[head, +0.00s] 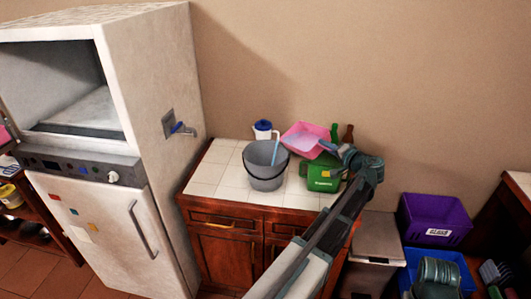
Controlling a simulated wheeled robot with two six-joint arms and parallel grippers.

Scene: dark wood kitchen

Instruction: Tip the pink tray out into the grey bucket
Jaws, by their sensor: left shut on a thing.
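The pink tray (301,131) is held tilted above the back of the tiled counter, behind and to the right of the bucket. My left gripper (332,146) is shut on the tray at its right side. Whether the tray holds anything is too small to tell. The grey bucket (266,176) stands upright on the counter, in front and to the left of the tray. A light blue strip shows at its rim; I cannot tell what it is.
A white jug with a blue lid (263,130) stands behind the bucket. A green container (318,177) is beside the bucket, under my left wrist. A green bottle (335,131) and a brown bottle (349,133) stand near the wall. A purple crate (432,218) is right.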

